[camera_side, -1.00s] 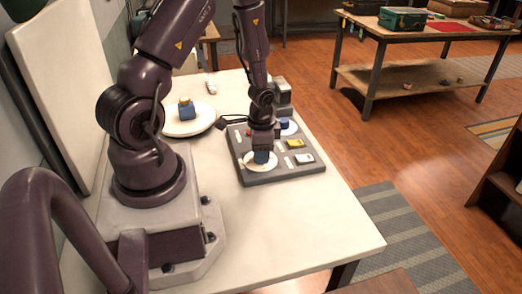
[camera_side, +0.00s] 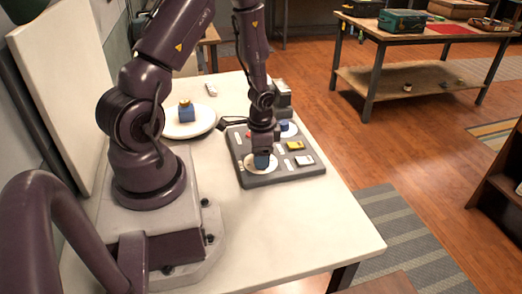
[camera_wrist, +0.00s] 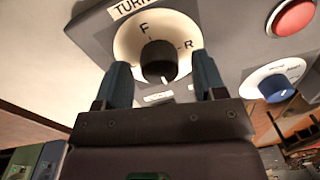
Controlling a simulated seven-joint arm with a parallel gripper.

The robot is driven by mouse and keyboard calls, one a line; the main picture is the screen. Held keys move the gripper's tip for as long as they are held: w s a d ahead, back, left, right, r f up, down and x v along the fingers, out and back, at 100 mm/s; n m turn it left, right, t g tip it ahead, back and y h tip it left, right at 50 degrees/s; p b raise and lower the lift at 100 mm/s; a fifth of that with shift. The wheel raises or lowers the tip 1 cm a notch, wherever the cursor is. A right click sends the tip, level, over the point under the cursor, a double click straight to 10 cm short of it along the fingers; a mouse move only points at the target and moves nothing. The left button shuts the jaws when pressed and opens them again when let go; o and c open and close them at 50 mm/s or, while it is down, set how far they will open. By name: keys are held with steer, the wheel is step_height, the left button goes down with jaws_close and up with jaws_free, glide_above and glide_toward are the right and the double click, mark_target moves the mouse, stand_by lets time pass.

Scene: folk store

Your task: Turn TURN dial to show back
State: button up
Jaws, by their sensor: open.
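The TURN dial (camera_wrist: 159,58) is a dark round knob on a white disc, below a "TURN" label. The disc shows an F above the knob and an R to its right. A small white mark shows at the knob's lower edge; other lettering is partly hidden. My gripper (camera_wrist: 163,82) is open, with one blue fingertip on each side of the knob; I cannot tell if they touch it. In the side view my gripper (camera_side: 262,160) points down over the near white disc (camera_side: 249,166) of the grey panel, hiding the knob.
The panel (camera_side: 285,177) also carries a yellow switch (camera_side: 296,146), a white switch (camera_side: 304,160) and a blue dial (camera_side: 284,127). A red button (camera_wrist: 294,16) shows in the wrist view. A white round plate (camera_side: 200,127) with a blue item stands left of the panel.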

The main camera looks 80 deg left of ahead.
step_height(320, 180, up, 13)
steer(key=shift+d, duration=0.35)
stand_by(0.5)
steer(key=s+d+r+n+t, duration=0.1)
steer(key=s+d+r+t, duration=0.1)
steer(key=d+r, duration=0.6)
steer(key=s+d+r+n+t, duration=0.1)
steer(key=s+d+r+t, duration=0.2)
steer(key=d+r, duration=0.5)
step_height(320, 180, up, 3)
steer(key=shift+s+d+f+h, duration=0.1)
steer(key=shift+s+d+h, duration=0.2)
steer(key=shift+d, duration=0.1)
